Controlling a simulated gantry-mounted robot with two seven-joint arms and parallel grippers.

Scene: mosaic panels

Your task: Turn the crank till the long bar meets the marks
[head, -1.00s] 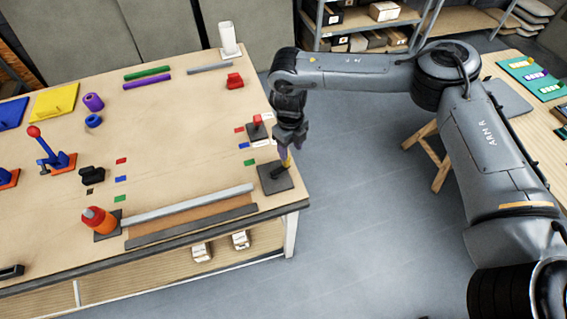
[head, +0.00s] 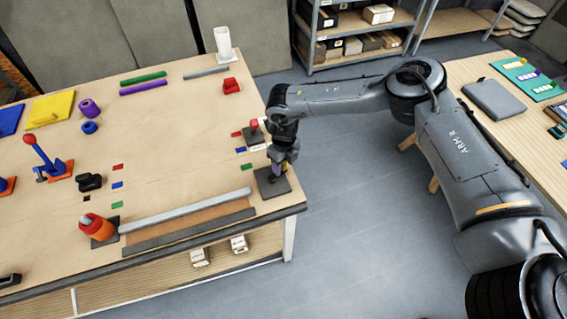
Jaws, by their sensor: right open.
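The long bar (head: 185,210) is light grey and lies along the front of the workbench. Red, blue and green marks sit in a column near its left end (head: 117,185) and in another near its right end (head: 240,150). The bar lies in front of both green marks. What looks like the crank stands on a dark square plate (head: 283,186) at the bench's front right corner. My right gripper (head: 276,172) is open, pointing down over this plate and hiding most of the handle. I cannot tell whether its fingers touch the handle. My left gripper is out of view.
A red-orange knob (head: 98,226) stands on a dark plate by the bar's left end. A small red-topped piece (head: 253,127) stands close behind my right gripper. A blue lever with a red ball (head: 40,155) is at the left.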

